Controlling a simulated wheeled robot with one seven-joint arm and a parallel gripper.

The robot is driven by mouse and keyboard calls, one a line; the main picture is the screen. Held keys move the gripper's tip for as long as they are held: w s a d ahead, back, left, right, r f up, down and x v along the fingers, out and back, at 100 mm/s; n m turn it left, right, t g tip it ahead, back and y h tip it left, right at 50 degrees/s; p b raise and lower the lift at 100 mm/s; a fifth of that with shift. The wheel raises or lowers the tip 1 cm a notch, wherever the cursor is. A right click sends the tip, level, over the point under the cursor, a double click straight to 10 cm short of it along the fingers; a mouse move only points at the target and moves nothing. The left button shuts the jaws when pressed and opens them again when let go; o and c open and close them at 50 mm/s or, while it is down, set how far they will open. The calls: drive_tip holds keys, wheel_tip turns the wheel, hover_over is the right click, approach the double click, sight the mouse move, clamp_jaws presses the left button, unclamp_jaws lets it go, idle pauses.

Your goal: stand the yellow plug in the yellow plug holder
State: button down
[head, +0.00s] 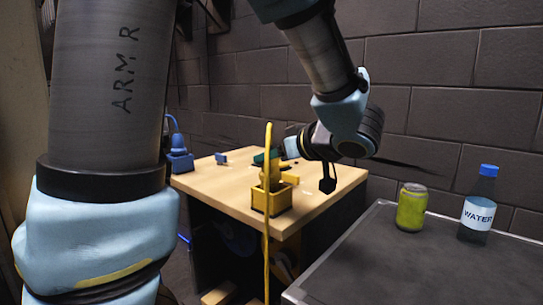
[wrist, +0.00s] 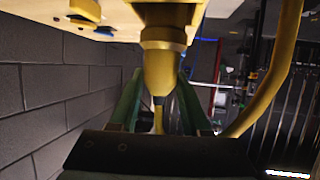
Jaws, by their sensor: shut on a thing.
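The yellow plug (wrist: 160,72) is between the green fingers of my gripper (wrist: 158,88), which is shut on it. In the head view the yellow plug (head: 271,172) is upright at the yellow plug holder (head: 270,204), near the table's front edge. Its lower end meets or sits inside the holder; I cannot tell how deep. My gripper (head: 265,158) comes in from the right behind the plug, its fingers partly hidden. The yellow cable rises from the plug and hangs down in front of the holder.
A blue plug in a blue holder (head: 180,162) stands at the table's left. A small blue piece (head: 221,157) lies on the wooden table (head: 215,183). A green can (head: 411,208) and a water bottle (head: 478,205) stand on the dark surface at right. A brick wall is behind.

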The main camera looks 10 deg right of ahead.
drive_tip(key=shift+f, duration=0.6)
drive_tip(key=shift+c, duration=1.4)
unclamp_jaws()
drive_tip(key=v, duration=1.1)
drive_tip(key=shift+b, duration=0.3)
drive_tip(key=shift+w, duration=0.1)
